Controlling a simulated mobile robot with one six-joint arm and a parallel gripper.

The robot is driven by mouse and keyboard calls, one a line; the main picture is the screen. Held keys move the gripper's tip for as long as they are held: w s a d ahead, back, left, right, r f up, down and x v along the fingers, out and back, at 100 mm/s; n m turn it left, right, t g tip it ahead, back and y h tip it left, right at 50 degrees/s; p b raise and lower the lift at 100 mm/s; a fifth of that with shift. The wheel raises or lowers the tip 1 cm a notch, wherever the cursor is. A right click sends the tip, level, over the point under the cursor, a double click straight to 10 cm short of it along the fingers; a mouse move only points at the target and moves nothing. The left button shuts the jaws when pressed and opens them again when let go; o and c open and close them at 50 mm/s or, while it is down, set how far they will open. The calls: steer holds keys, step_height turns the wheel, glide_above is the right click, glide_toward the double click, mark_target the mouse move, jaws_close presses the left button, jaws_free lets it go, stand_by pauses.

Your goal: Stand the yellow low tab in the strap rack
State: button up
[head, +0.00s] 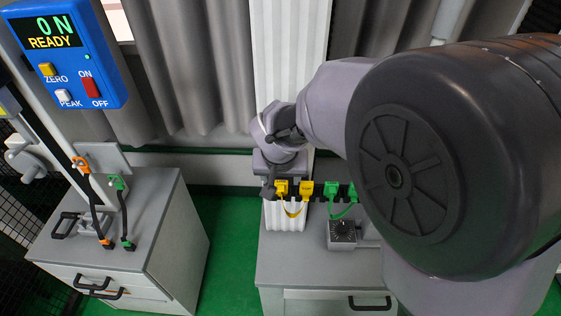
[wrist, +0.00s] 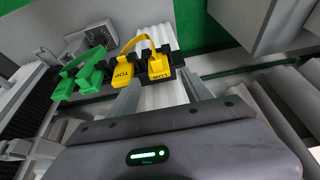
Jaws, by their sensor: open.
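The yellow low tab (wrist: 158,66), marked LOW, is at the right end of a black rack (wrist: 178,76) in the wrist view. In the head view this tab (head: 281,187) is at the left end of the row. A yellow strap (wrist: 136,41) joins it to the yellow TOP tab (wrist: 123,73) beside it. My gripper (wrist: 160,84) is open, its fingers pointing at the low tab, with one finger on either side of it in the picture. I cannot tell if they touch it. In the head view my gripper (head: 268,188) is partly hidden by my arm.
Two green tabs (head: 330,190) joined by a strap stand in the same row. Another cabinet (head: 165,215) at left carries orange and green pieces with black straps. A blue display (head: 65,50) reads READY.

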steer(key=p+v, duration=0.3)
steer(key=v, duration=1.2)
steer(key=shift+p, duration=0.35)
steer(key=shift+s, duration=0.1)
steer(key=s+d+f+m+y+b, duration=0.1)
steer(key=s+d+f+m+b, duration=0.1)
steer(key=s, duration=0.6)
steer(key=s+d+f+m+t+y+b, duration=0.1)
steer(key=s+d+f+m+b, duration=0.1)
steer(key=s+d+f+b, duration=0.2)
steer(key=s+d+b, duration=0.3)
steer(key=s+d, duration=0.1)
steer(key=shift+s+d+f, duration=0.2)
steer(key=shift+s+d, duration=0.05)
steer(key=shift+s, duration=0.05)
